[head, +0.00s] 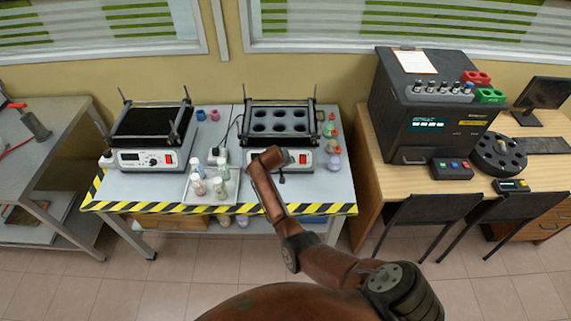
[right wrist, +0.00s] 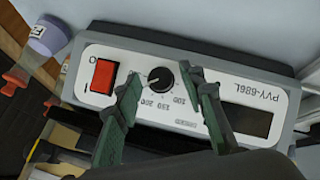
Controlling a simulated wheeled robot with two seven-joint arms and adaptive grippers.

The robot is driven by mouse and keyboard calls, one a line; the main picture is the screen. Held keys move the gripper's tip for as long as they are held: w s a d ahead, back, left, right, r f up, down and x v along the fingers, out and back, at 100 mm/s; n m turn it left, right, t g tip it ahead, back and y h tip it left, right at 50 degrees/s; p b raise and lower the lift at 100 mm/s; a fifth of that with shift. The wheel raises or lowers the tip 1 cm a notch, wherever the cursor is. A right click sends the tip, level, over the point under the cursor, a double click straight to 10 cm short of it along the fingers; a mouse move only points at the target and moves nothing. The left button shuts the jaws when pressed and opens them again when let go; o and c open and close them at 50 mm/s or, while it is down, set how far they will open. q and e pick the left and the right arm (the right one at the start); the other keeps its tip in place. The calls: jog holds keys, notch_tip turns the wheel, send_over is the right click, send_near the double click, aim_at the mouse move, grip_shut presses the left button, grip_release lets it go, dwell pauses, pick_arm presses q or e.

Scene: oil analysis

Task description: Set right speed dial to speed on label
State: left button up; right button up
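The right shaker (head: 283,155) stands on the striped bench, with a tray of round holes on top. In the right wrist view its white front panel appears upside down, with a black speed dial (right wrist: 161,77), printed numbers including 100, 150 and 200, a red switch (right wrist: 103,77) and a dark display (right wrist: 250,120). The dial's white mark points toward the red switch side. My right gripper (right wrist: 166,82) is open, its two green fingers on either side of the dial with gaps visible. In the head view my right arm hides the dial. My left gripper is not in view.
A left shaker (head: 145,158) stands on the same bench. Between them is a white tray (head: 228,186) with several bottles. Coloured flasks (head: 333,145) stand close to the right shaker's right side. A purple-capped bottle (right wrist: 50,35) shows near the panel in the wrist view.

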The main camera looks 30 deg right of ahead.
jog(key=v, duration=1.2)
dwell(0.5)
